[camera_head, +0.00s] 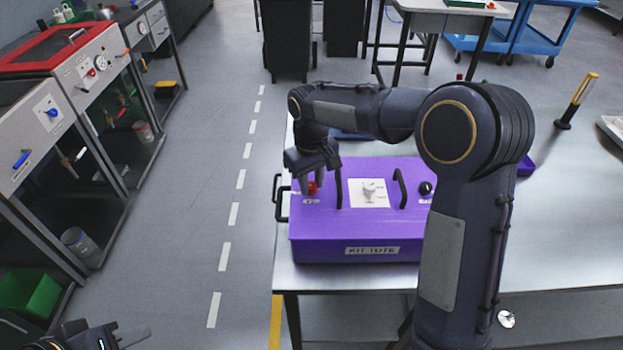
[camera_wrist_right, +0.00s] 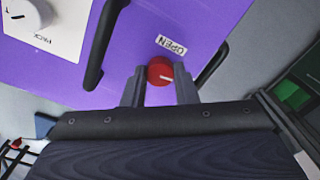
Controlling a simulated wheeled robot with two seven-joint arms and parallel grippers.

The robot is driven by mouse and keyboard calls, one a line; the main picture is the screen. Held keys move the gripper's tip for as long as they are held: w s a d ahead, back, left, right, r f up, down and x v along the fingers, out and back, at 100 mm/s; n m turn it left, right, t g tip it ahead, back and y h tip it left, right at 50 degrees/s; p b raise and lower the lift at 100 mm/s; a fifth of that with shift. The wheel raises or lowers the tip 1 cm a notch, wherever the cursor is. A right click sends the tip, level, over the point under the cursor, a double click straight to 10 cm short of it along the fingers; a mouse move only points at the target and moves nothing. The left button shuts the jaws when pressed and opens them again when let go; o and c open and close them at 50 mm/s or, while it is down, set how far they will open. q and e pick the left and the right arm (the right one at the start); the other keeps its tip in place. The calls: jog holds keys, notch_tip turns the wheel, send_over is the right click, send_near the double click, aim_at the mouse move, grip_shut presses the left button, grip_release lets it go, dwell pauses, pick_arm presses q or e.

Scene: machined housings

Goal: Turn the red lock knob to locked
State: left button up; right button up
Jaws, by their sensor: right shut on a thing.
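The red lock knob (camera_head: 312,188) is on the left part of the top of a purple kit tote (camera_head: 340,228). My right gripper (camera_head: 314,182) reaches down over the knob. In the right wrist view its two fingers (camera_wrist_right: 160,85) stand on either side of the knob, shut on it. My left gripper (camera_head: 118,338) is at the bottom left, away from the tote, only partly in view.
A white dial (camera_head: 370,192) on a white plate, black handles (camera_head: 400,188) and a black knob (camera_head: 426,188) are also on the tote. A bench with a red-framed lid (camera_head: 45,50) stands at the left.

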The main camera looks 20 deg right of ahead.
aim_at(311, 186)
jog(key=shift+m, duration=0.6)
jog(key=o, duration=1)
jog(key=shift+r, duration=0.15)
notch_tip(311, 186, up, 7)
jog(key=shift+r, duration=0.3)
